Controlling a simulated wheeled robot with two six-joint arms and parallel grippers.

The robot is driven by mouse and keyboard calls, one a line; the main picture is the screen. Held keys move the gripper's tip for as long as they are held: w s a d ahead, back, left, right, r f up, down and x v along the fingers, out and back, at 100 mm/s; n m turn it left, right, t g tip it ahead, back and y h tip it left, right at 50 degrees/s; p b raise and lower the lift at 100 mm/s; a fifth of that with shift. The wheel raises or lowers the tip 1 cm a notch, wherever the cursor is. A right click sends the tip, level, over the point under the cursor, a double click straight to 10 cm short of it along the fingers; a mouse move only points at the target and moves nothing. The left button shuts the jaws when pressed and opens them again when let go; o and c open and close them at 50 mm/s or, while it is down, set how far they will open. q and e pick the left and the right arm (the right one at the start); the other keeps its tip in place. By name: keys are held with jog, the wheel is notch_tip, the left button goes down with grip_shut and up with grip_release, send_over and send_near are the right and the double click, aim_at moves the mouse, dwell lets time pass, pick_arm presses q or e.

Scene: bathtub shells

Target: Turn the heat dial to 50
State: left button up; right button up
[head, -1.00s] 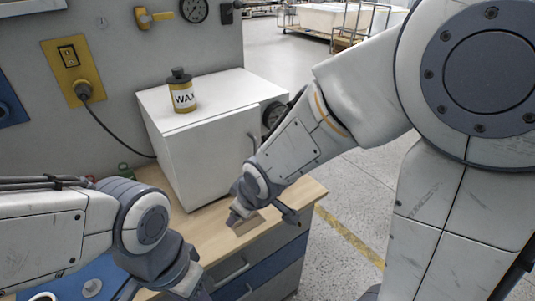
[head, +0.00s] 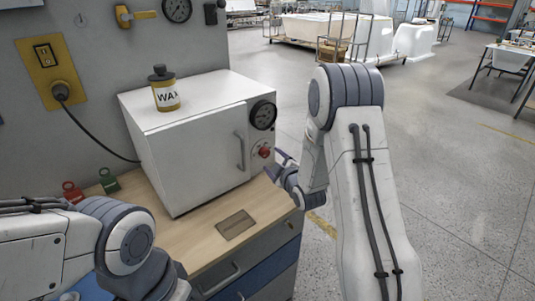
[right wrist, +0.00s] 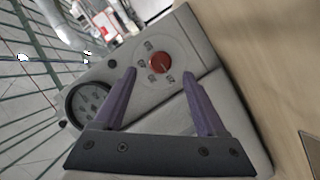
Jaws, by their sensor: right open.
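The heat dial (head: 264,152) is a small red knob on the right front panel of a white box oven (head: 195,150), below a round black gauge (head: 262,115). In the right wrist view the red dial (right wrist: 159,63) sits on a grey panel with small marks around it, too small to read. My right gripper (head: 281,164) is just right of and below the dial. In the right wrist view my right gripper (right wrist: 160,82) is open, its purple fingers on either side of the dial's line, apart from it. My left arm shows at lower left; its gripper is out of view.
A wax bottle (head: 165,90) stands on the oven. The oven door handle (head: 240,151) is left of the dial. Red (head: 73,191) and green (head: 109,181) weight-like objects stand on the wooden bench (head: 190,237). A dark rectangle (head: 236,225) marks the bench front. Floor lies open to the right.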

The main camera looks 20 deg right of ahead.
aim_at(266, 154)
jog(key=p+x, duration=0.1)
jog(key=x, duration=0.4)
jog(key=shift+w+f, duration=0.1)
jog(key=shift+w, duration=0.3)
grip_shut()
